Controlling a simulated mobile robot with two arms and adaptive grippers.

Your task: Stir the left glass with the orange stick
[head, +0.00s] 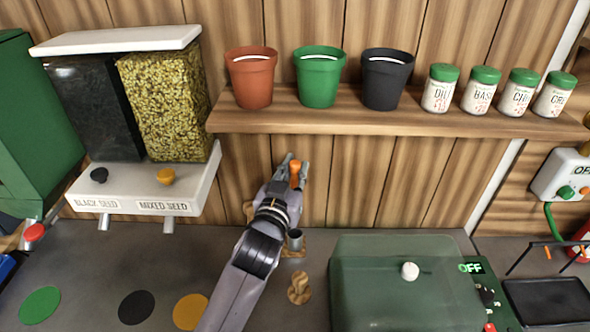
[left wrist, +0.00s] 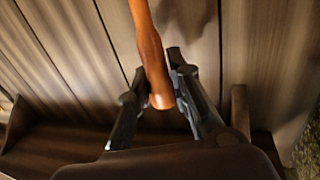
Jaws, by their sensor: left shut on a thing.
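My left gripper (head: 292,172) is shut on the orange stick (head: 296,167), held up in front of the wooden wall below the shelf. In the left wrist view the stick (left wrist: 150,55) runs between the two fingers of the gripper (left wrist: 158,90), with its blunt end close to the palm. A small grey cup (head: 295,240) stands on the bench just right of my forearm. I cannot tell whether it is one of the glasses. My arm hides part of the bench, and no other glass shows clearly. My right gripper is not in view.
A shelf (head: 400,123) with three pots and several spice jars hangs above the gripper. A seed dispenser (head: 130,190) is at left. A green-lidded appliance (head: 400,290) marked OFF stands at right. A small wooden piece (head: 299,289) lies in front of the cup.

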